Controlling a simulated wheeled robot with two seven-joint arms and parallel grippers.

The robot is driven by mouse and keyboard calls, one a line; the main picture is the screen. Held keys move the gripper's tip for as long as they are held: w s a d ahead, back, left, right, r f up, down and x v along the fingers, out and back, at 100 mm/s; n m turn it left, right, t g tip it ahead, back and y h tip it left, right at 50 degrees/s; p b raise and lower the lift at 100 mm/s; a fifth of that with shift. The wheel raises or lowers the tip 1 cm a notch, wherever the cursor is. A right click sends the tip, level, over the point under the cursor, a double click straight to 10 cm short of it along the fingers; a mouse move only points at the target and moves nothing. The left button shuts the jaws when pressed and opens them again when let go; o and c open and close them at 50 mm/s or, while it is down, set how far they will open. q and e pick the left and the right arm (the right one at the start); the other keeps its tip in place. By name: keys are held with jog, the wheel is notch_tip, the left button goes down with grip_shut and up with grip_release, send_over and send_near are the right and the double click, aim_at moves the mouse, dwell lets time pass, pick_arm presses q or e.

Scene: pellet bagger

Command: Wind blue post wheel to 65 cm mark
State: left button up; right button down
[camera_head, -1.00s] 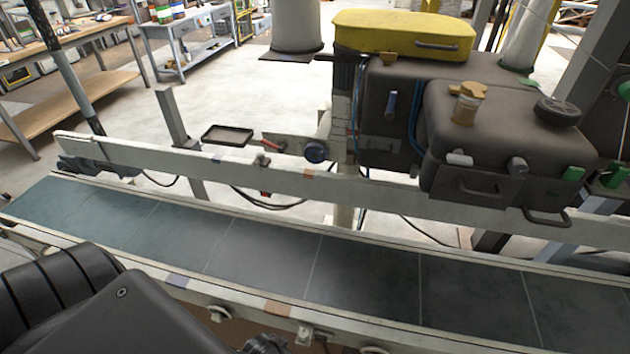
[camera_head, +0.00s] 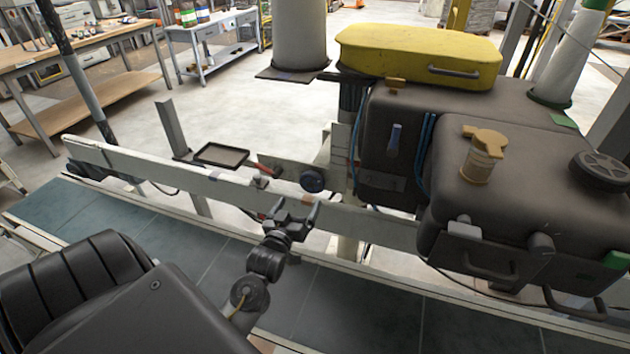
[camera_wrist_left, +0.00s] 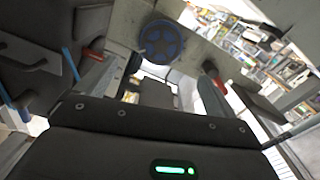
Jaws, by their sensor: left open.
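The blue post wheel (camera_head: 312,179) is a small dark blue handwheel on a pale plate behind the conveyor's far rail. In the left wrist view the blue wheel (camera_wrist_left: 162,40) shows spoked, ahead of the gripper at the top middle. My left gripper (camera_head: 294,212) is open and empty, in front of and a little below the wheel, apart from it. My right gripper is not in view.
The conveyor belt (camera_head: 210,252) and its far rail (camera_head: 215,182) run across below the wheel. The dark machine body with a yellow cover (camera_head: 420,50) is close on the right. A small tray (camera_head: 222,154) and a red handle (camera_head: 268,171) are left of the wheel.

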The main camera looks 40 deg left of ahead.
aim_at(311, 184)
pick_arm(q)
jog(key=p+x, duration=0.1)
jog(key=x, duration=0.8)
jog(key=shift+w, duration=0.15)
jog(key=shift+w+a+f, duration=0.1)
jog(key=shift+w+a, duration=0.15)
jog(key=shift+w, duration=0.4)
jog(key=shift+c, duration=0.2)
jog(key=c, duration=0.9)
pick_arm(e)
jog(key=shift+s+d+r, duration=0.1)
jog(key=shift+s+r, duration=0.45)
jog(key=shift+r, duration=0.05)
